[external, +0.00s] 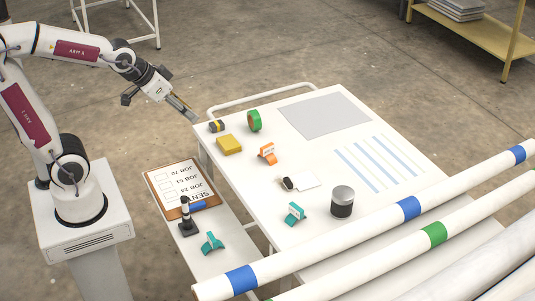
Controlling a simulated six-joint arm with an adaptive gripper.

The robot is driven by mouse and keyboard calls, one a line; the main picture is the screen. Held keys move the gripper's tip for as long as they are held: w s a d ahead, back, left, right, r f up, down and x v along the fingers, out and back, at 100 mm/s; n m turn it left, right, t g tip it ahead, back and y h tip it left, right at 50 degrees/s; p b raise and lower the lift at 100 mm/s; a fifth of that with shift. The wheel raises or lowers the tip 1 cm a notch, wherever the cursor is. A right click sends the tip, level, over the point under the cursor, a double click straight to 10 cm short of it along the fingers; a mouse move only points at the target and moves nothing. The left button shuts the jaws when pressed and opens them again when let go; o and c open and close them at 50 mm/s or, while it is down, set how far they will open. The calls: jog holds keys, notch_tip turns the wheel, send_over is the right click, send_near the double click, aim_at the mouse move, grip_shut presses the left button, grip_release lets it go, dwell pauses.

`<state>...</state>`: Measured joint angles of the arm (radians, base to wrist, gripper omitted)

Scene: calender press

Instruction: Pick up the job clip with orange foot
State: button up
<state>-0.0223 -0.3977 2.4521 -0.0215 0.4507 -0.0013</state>
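The job clip with orange foot (267,153) lies on the white table (240,178), right of the yellow block. It looks orange with a pale part. My gripper (192,117) is in the air near the table's upper left corner, left of the clip and well apart from it. Its fingers point down and to the right, and nothing shows held in them. Their gap is too small to make out. A teal clip (294,214) lies near the table's front edge, and another teal clip (212,242) lies on the lower shelf.
A dark can (342,203) stands farther right. Long white rolls (325,241) cross the lower right. A clipboard (165,182) and black upright object (187,222) are on the shelf.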

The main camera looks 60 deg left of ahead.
jog(key=w+a+f+t, duration=0.15)
jog(key=w+f, duration=0.35)
jog(key=w, duration=0.6)
jog(key=n+t+y, duration=0.2)
jog(key=t, duration=0.1)
send_over(266, 147)
jog(key=s+d, duration=0.4)
jog(key=s, duration=0.3)
notch_tip(266, 147, down, 13)
jog(key=shift+t+y, duration=0.4)
jog(key=shift+t, duration=0.15)
jog(key=a+f, duration=0.1)
jog(key=f, duration=0.1)
jog(key=w+f, duration=0.1)
jog(key=f, duration=0.2)
jog(key=a+f, duration=0.1)
jog(key=f, duration=0.2)
jog(key=shift+w+a, duration=0.2)
jog(key=shift+a, duration=0.15)
jog(key=shift+a+f, duration=0.15)
jog(key=shift+f, duration=0.5)
jog(key=shift+x, duration=1.25)
